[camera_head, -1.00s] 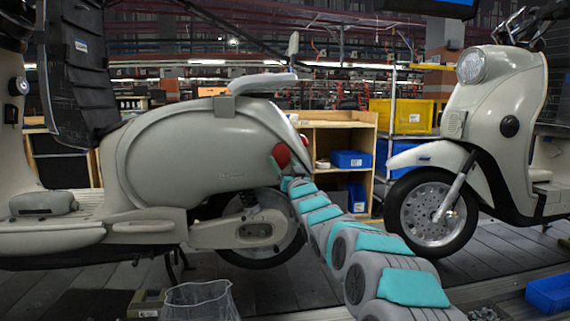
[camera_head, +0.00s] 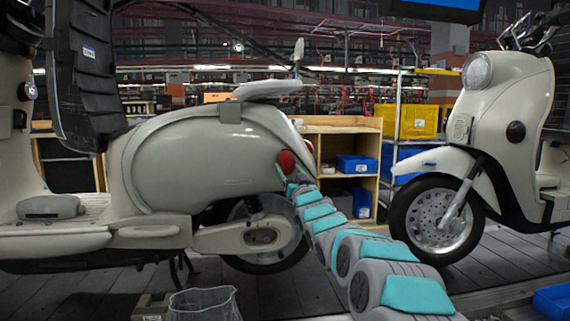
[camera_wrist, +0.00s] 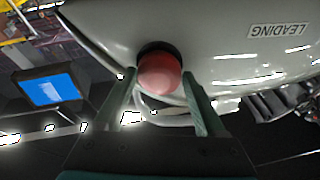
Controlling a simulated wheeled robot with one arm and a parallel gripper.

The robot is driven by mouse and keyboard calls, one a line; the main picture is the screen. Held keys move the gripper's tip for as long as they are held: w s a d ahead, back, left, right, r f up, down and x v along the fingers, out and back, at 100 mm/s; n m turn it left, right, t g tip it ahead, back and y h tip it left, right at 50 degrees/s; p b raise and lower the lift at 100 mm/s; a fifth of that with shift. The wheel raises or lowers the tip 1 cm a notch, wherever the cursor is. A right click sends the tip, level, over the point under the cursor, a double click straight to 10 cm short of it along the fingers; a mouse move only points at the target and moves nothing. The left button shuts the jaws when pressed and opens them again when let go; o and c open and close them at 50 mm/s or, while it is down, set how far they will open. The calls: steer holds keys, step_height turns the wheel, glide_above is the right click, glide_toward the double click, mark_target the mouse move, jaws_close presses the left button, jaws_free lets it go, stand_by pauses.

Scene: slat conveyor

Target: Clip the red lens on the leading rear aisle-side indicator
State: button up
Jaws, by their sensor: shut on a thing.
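The cream scooter on the left (camera_head: 200,165) has a red lens (camera_head: 287,162) at its rear. In the wrist view its body carries an upside-down LEADING label (camera_wrist: 280,30). My gripper (camera_wrist: 160,82) is shut on the red lens (camera_wrist: 160,72), one finger on each side. The lens lies against a dark round mount (camera_wrist: 155,48) on the body; I cannot tell whether it is fully seated. In the head view my arm reaches up from the lower right to the lens, and the fingers are mostly hidden.
A second cream scooter (camera_head: 500,130) stands at the right, its front wheel close beside my arm. A wooden shelf (camera_head: 340,127) with blue bins stands behind. A clear-lined bin (camera_head: 204,303) is at the front, and a blue bin (camera_head: 553,300) is at the lower right.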

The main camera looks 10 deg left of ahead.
steer(key=shift+w, duration=0.15)
steer(key=o, duration=1.3)
steer(key=shift+a, duration=0.1)
steer(key=b+v, duration=0.1)
steer(key=v, duration=0.6)
steer(key=shift+s+f, duration=0.25)
steer(key=shift+s, duration=0.1)
